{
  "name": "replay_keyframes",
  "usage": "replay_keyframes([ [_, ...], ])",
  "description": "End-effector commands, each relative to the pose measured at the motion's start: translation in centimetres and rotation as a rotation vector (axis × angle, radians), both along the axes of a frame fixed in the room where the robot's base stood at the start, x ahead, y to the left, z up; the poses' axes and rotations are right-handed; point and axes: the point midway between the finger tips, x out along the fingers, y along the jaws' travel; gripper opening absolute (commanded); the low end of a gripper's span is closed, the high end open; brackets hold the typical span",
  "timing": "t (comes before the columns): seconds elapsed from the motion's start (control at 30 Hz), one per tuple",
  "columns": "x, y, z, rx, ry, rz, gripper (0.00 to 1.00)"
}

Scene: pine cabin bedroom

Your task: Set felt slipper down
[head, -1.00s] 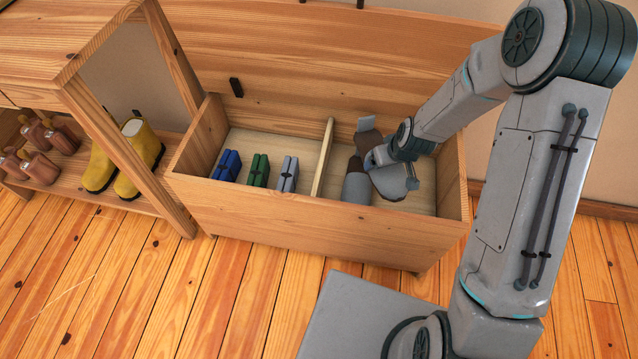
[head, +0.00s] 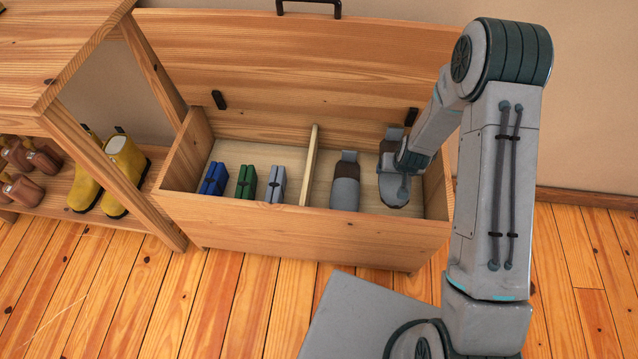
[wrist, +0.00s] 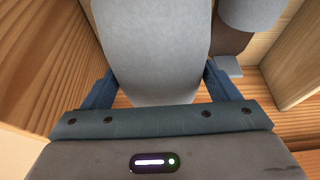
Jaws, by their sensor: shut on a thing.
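My gripper (wrist: 160,88) is shut on a grey and brown felt slipper (wrist: 160,40), with one finger on each side of it. In the head view this held slipper (head: 388,155) is in the right compartment of the wooden chest (head: 320,237), near its right end, partly hidden by my gripper (head: 404,185). Its toe points to the front. I cannot tell whether it touches the compartment floor. A matching slipper (head: 345,192) lies to its left, apart from it and roughly parallel. It also shows at the upper right of the wrist view (wrist: 250,12).
A wooden divider (head: 309,165) splits the chest. Blue (head: 213,179), green (head: 246,182) and grey-blue (head: 275,184) folded bundles stand in the left compartment. The lid (head: 300,70) is raised. A rack with yellow boots (head: 125,160) stands left.

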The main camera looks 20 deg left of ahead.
Motion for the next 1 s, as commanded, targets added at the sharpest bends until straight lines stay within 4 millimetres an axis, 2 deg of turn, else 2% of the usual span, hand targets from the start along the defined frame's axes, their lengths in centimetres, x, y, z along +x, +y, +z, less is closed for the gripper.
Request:
replay_keyframes([
  [0.27, 0.4, 0.0, -0.8, 0.001, 0.000, -0.015, 0.57],
  [0.53, 0.4, -0.3, -5.7, -0.001, 0.002, -0.018, 0.57],
  [0.77, 0.4, -0.3, -7.5, 0.000, 0.001, -0.018, 0.57],
  [1.0, 0.4, -0.2, -10.6, 0.001, 0.000, -0.019, 0.57],
])
